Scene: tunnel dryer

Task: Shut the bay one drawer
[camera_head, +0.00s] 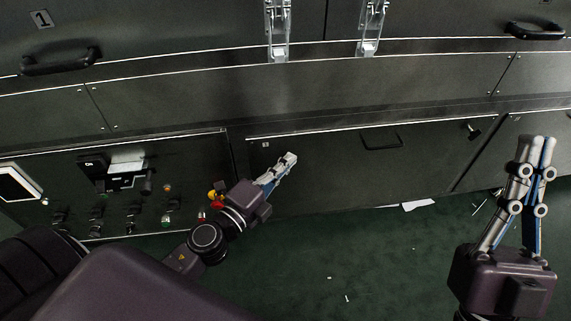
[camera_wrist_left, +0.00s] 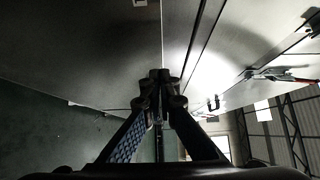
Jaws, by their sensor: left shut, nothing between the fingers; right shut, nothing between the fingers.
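The drawer front (camera_head: 350,178) is a wide dark panel low on the dryer, with a recessed handle (camera_head: 381,141) and a small label (camera_head: 265,144) near its upper left corner. A bright line runs along its top edge; I cannot tell how far out it stands. My left gripper (camera_head: 291,158) is shut and empty, in front of the panel's upper left part; contact is unclear. In the left wrist view its closed fingertips (camera_wrist_left: 160,76) point along the dark panel (camera_wrist_left: 80,50). My right gripper (camera_head: 546,140) is shut and empty at the far right, away from the handle.
A control panel (camera_head: 185,165) with knobs and coloured buttons lies left of the drawer. Paper scraps (camera_head: 417,205) lie on the open green floor (camera_head: 380,260).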

